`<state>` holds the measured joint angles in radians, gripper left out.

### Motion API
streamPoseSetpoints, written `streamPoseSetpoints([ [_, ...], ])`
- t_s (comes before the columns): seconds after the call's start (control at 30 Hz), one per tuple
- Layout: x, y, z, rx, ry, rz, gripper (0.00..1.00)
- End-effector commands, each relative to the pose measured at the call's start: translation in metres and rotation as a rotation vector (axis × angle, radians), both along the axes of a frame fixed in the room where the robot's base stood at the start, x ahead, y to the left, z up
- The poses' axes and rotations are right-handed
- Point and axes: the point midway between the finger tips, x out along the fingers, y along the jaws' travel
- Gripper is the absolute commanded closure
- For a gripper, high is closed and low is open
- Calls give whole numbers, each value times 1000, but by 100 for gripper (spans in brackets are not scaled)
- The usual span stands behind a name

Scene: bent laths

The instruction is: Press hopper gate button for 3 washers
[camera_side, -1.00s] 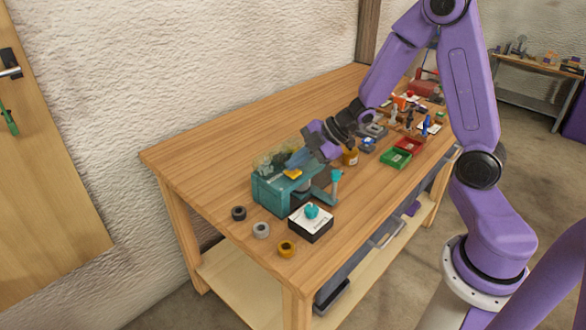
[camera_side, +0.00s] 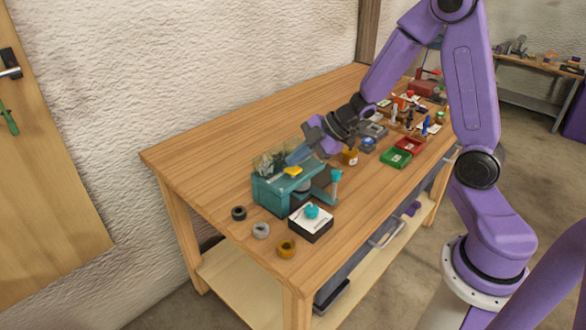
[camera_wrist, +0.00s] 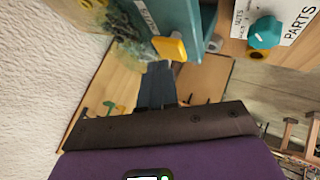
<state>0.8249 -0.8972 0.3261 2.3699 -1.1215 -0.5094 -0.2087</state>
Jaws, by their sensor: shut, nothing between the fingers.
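The teal hopper (camera_side: 275,196) stands on the wooden bench, with a clear bin (camera_side: 270,163) of dark pieces on top. Its yellow button (camera_side: 293,170) faces up on the near side; it also shows in the wrist view (camera_wrist: 170,48). My gripper (camera_side: 291,160) is shut and empty. Its fingertips are just above and behind the button in the side view. In the wrist view the fingertips (camera_wrist: 158,68) lie close beside the button, and a small gap seems to show. I cannot make out any washers let out of the hopper.
A black box with a white top and teal knob (camera_side: 312,212) stands in front of the hopper. Several rings, dark, grey and brass (camera_side: 286,248), lie near the bench corner. Green (camera_side: 396,158) and red trays and small tools crowd the right.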

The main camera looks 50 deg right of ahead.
Motion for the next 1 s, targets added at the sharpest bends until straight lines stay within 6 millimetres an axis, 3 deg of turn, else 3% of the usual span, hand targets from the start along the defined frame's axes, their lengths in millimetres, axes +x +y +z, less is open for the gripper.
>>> streamPoseSetpoints([
  [0.57,0,0,9,-1,-2,-1,100],
  [1.0,1,0,46,-1,-6,1,100],
])
